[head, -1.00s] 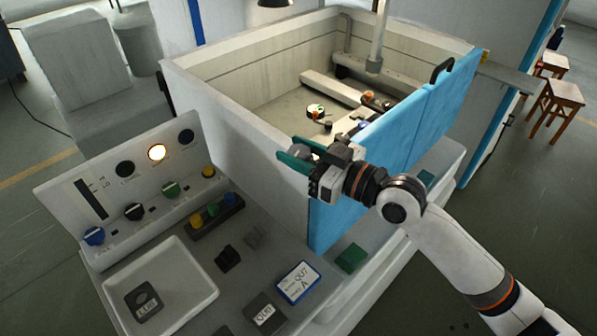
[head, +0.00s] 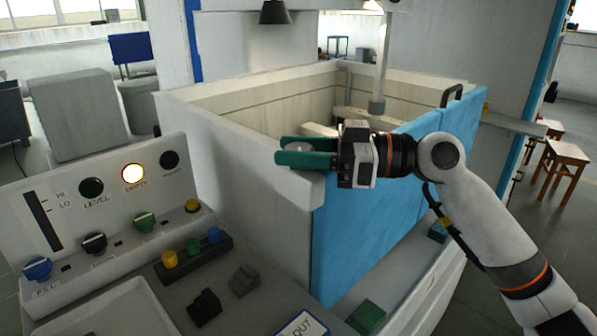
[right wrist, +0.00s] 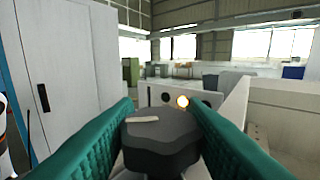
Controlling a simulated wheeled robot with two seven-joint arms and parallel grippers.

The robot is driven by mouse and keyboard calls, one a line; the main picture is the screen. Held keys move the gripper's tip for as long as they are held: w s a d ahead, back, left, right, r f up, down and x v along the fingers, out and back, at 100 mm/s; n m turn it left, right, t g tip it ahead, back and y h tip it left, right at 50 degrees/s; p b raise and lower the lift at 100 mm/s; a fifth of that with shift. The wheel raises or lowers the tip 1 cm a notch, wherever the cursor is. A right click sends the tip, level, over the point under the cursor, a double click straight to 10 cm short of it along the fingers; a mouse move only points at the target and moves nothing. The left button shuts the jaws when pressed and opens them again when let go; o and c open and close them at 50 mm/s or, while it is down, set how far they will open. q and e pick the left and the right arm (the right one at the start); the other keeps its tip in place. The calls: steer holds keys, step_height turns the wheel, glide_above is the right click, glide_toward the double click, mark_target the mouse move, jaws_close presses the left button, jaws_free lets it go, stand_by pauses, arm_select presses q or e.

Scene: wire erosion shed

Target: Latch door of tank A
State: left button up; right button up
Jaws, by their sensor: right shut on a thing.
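The open-topped tank (head: 228,168) has a blue door (head: 345,240) on its right side, standing in line with the tank's near corner. A grey latch knob (head: 301,148) sits on top of that corner. My right gripper (head: 296,153) reaches over the door's top edge and is shut on the knob, a green finger on each side. In the right wrist view the dark grey knob (right wrist: 160,142) fills the space between the fingers, with a pale line on its top. My left gripper is not in view.
A control panel (head: 110,205) with a lit EMPTY lamp (head: 133,174) stands left of the tank. Coloured buttons (head: 193,247) and a pale tray (head: 110,315) are in front. A black handle (head: 452,94) stands at the blue side's far end. Wooden stools (head: 562,165) are far right.

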steer(key=shift+f+n+g+b, duration=0.1)
steer(key=shift+n+g+b, duration=0.55)
steer(key=shift+g, duration=0.45)
steer(key=o, duration=1)
